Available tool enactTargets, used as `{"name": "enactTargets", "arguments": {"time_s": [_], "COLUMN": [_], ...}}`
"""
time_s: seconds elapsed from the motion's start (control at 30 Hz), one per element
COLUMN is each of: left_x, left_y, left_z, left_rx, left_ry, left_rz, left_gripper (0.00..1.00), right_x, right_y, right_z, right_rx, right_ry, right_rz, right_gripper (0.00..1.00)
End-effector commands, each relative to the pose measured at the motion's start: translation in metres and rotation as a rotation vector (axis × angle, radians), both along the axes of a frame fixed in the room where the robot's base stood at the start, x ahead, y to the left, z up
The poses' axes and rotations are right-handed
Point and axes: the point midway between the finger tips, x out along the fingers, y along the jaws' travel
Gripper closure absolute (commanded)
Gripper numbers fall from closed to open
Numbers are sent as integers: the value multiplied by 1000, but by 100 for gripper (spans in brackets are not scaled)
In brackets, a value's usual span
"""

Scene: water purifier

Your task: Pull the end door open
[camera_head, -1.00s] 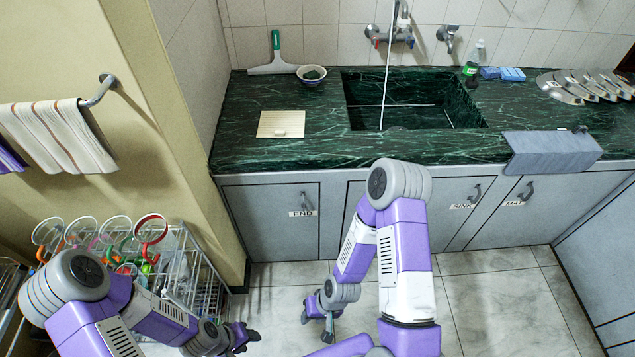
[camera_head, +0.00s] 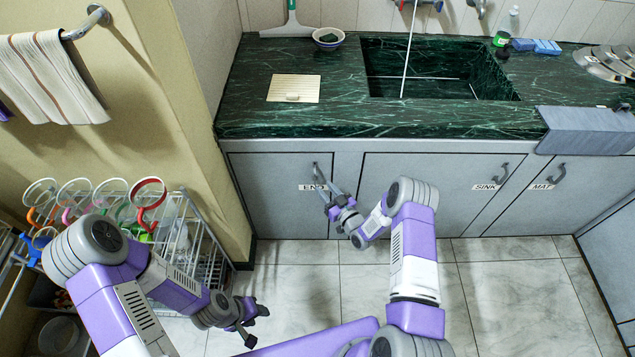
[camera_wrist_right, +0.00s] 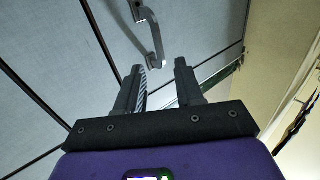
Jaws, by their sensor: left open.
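The end door (camera_head: 270,205) is the grey cabinet door labelled END, at the left end of the row under the counter, and it is shut. Its curved metal handle (camera_head: 317,172) is near its upper right corner; it also shows in the right wrist view (camera_wrist_right: 151,30). My right gripper (camera_head: 325,194) is open in front of the door, close to the handle. In the right wrist view, its fingertips (camera_wrist_right: 158,72) are apart and the handle's near end lies just past the gap between them. My left gripper (camera_head: 260,325) is open and empty, low over the floor.
A wire rack (camera_head: 190,240) with several colourful-handled items stands at left beside the wall. The sink door (camera_head: 430,195) and mat door (camera_head: 535,207) are shut. The green counter (camera_head: 240,120) overhangs the doors. The tiled floor (camera_head: 300,270) before the end door is clear.

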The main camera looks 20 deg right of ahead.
Motion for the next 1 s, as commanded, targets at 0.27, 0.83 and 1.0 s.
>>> {"name": "enactTargets", "arguments": {"time_s": [0.27,0.83,1.0], "left_x": [0,0,0], "left_y": [0,0,0], "left_z": [-16,-18,-18], "left_rx": [0,0,0], "left_ry": [0,0,0], "left_rz": [0,0,0], "left_gripper": [57,57,57], "right_x": [41,52,52], "right_y": [13,17,17], "right_z": [-2,0,0], "right_rx": [0,1,1], "right_ry": [0,3,3], "right_rz": [0,-2,-2], "right_gripper": [63,85,100]}}
